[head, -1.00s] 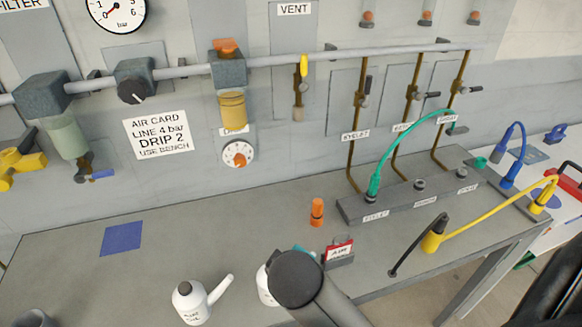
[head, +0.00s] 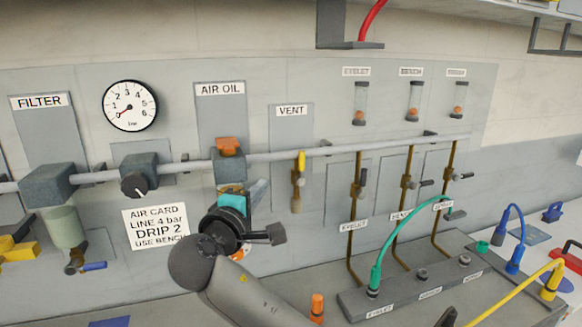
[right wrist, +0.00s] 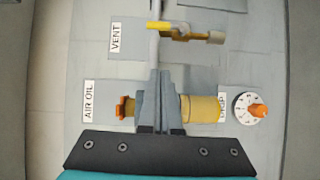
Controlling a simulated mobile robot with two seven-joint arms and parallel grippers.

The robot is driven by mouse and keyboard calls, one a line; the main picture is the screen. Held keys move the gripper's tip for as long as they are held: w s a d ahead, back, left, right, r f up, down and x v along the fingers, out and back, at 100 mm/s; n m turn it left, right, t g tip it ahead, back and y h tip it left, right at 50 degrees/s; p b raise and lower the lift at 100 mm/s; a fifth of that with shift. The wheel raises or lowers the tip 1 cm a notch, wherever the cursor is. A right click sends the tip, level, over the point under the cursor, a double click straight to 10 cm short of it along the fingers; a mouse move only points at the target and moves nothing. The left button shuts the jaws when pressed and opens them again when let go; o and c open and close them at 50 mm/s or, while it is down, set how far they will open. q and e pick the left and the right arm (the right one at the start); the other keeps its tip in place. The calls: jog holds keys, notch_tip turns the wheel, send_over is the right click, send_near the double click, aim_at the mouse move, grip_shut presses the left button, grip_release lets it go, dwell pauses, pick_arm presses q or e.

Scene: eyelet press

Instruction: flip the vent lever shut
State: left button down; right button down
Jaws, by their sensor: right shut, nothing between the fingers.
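The yellow vent lever (head: 301,161) points up, in line with the brass vent valve (head: 297,190) that hangs below the pipe under the VENT label (head: 292,111). In the right wrist view the lever (right wrist: 166,27) is at the top, beyond the fingers. My right gripper (head: 260,188) is in front of the air oil unit, left of and apart from the vent valve. Its fingers (right wrist: 160,76) are shut and empty, and cover part of the air oil unit in the right wrist view. My left gripper is out of view.
The grey pipe (head: 385,145) runs across the panel above the vent valve. Brass drop pipes (head: 355,240) stand to its right. The orange air oil cap (head: 228,145) and drip dial (right wrist: 250,107) are close to my right gripper. The green hose (head: 385,245) arches lower right.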

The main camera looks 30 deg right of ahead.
aim_at(301, 168)
jog(key=shift+r, duration=0.3)
jog(key=x, duration=0.4)
jog(key=s+d+p+x, duration=0.1)
jog(key=x, duration=0.3)
jog(key=p+x, duration=0.1)
jog(key=x, duration=0.3)
jog(key=shift+s+d, duration=0.2)
jog(key=shift+s, duration=0.05)
jog(key=shift+d+p, duration=0.3)
jog(key=shift+d, duration=0.3)
